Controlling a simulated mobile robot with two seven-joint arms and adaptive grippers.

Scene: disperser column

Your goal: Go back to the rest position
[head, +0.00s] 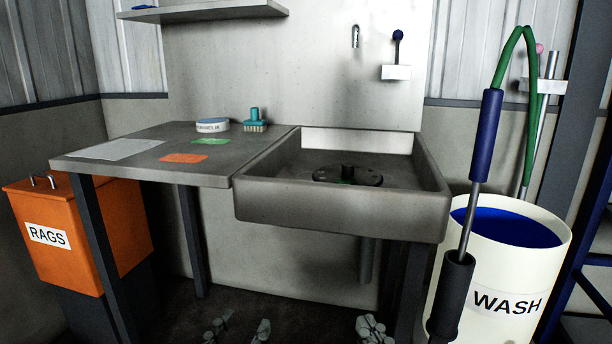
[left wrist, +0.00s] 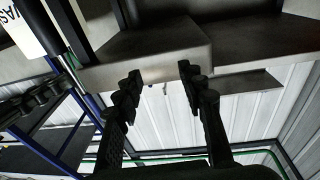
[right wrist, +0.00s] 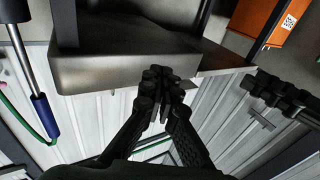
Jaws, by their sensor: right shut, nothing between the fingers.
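My left gripper (head: 240,330) shows only its two fingertips at the bottom edge of the head view, apart from each other. In the left wrist view the left gripper (left wrist: 160,76) is open with nothing between its fingers. My right gripper (head: 373,329) shows at the bottom edge of the head view, below the sink. In the right wrist view the right gripper (right wrist: 161,78) has its fingertips together and holds nothing. Both grippers are in front of the bench and sink, low down, apart from them.
A sink (head: 340,215) with a dark disc in it joins a bench (head: 120,165) with mats, a tin and a brush. An orange RAGS bin (head: 70,265) stands left. A white WASH drum (head: 500,285) stands right, near a wand (head: 484,135) with a green hose.

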